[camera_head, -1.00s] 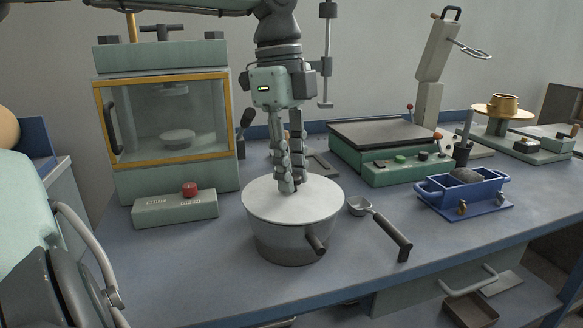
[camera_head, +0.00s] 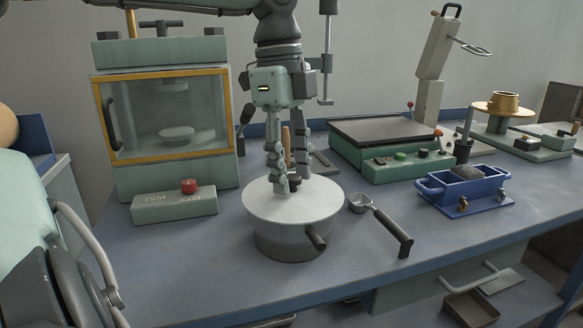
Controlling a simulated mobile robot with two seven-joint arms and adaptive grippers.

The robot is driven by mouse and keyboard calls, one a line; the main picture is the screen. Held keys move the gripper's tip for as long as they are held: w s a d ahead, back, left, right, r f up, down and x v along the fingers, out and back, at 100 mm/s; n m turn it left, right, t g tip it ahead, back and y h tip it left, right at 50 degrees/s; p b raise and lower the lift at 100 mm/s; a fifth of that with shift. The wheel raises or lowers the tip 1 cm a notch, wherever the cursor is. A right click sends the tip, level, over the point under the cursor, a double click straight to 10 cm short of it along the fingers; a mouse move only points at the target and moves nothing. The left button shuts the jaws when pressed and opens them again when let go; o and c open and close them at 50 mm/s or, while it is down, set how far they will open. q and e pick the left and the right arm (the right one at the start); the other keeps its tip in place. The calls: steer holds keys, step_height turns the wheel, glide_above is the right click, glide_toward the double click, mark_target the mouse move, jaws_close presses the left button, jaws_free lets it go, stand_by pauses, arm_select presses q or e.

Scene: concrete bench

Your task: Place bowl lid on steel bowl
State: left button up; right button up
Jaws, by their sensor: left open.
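The bowl lid (camera_head: 290,206) is a pale, flat disc. It lies level over the mouth of the steel bowl (camera_head: 283,240), a grey metal pan with a short dark handle at its front right. My left gripper (camera_head: 291,184) points down at the back half of the lid, with its fingers spread apart. A small dark part, perhaps the lid's knob, shows between the fingertips; they partly hide it, and I cannot tell whether they touch it. My right gripper is out of view.
A scoop with a dark handle (camera_head: 393,232) lies just right of the bowl. A grey box with a red button (camera_head: 174,205) sits to the left, before a glass-fronted cabinet (camera_head: 162,72). A blue tray (camera_head: 462,204) stands to the right. The bench front is clear.

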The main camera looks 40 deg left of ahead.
arm_select(q)
steer(key=shift+r, duration=0.2)
steer(key=shift+a+r+p, duration=0.15)
steer(key=shift+r+p, duration=0.3)
steer(key=shift+r, duration=0.4)
step_height(320, 180, up, 11)
steer(key=a, duration=0.1)
steer(key=shift+s+f+p, duration=0.15)
steer(key=shift+s+p, duration=0.05)
steer(key=shift+p, duration=0.2)
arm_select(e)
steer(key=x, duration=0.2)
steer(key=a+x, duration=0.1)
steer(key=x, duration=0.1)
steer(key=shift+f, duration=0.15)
arm_select(q)
steer(key=shift+f, duration=0.1)
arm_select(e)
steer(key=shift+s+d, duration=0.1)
